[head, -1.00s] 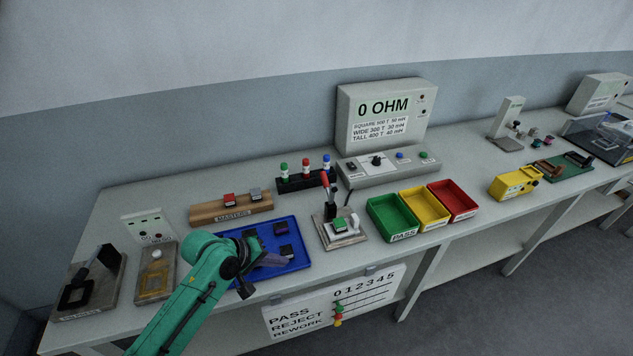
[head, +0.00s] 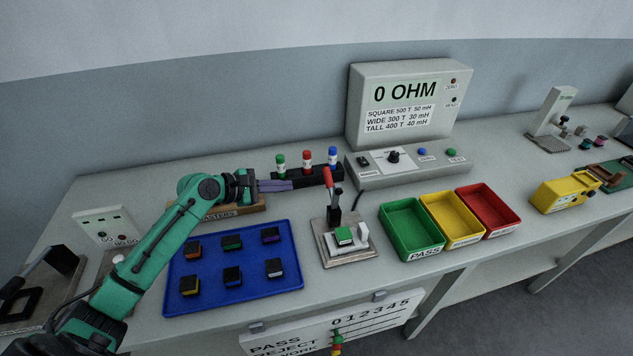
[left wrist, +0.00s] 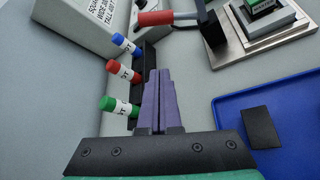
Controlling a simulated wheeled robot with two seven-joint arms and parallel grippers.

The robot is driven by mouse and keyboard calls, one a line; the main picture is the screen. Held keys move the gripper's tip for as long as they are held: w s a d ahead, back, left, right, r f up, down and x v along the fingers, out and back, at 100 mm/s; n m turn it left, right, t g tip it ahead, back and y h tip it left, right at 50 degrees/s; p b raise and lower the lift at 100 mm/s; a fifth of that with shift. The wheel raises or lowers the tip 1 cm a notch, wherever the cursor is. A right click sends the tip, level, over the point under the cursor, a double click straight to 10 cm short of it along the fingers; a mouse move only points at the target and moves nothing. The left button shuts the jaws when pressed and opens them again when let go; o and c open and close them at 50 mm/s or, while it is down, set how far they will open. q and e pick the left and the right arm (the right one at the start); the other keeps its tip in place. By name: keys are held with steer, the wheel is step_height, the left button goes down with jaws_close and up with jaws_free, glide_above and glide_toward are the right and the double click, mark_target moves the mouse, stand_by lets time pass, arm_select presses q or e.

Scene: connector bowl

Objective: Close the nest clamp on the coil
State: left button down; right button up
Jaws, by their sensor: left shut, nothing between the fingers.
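The nest clamp (head: 335,205) stands on a metal base plate in the middle of the bench, its red handle (head: 327,177) pointing up. A coil with a green top (head: 343,235) sits in the nest at its front. In the left wrist view the red handle (left wrist: 168,18) and the green-topped coil (left wrist: 262,5) show at the top, the coil cut off by the edge. My left gripper (head: 318,180) is shut and empty, its purple fingers reaching right towards the handle; in the left wrist view its fingertips (left wrist: 160,75) are apart from the handle. My right gripper is not in view.
Green, red and blue capped markers (head: 306,158) stand in a black rack (head: 335,170) just behind my left gripper. A blue tray (head: 235,295) with several coils lies left of the clamp. Green (head: 428,240), yellow (head: 476,236) and red (head: 512,218) bins stand to the right. The meter (head: 405,110) is behind.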

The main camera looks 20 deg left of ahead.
mark_target(331, 182)
arm_select(q)
steer(key=p+x, duration=0.1)
steer(key=x, duration=0.9)
steer(key=shift+w+d, duration=0.2)
steer(key=r+p, duration=0.1)
steer(key=s+d+r+p, duration=0.1)
steer(key=r+p, duration=0.1)
steer(key=shift+s+d, duration=0.25)
steer(key=shift+s, duration=0.1)
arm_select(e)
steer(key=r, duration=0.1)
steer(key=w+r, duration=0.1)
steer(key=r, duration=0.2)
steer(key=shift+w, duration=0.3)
arm_select(q)
steer(key=shift+w, duration=0.1)
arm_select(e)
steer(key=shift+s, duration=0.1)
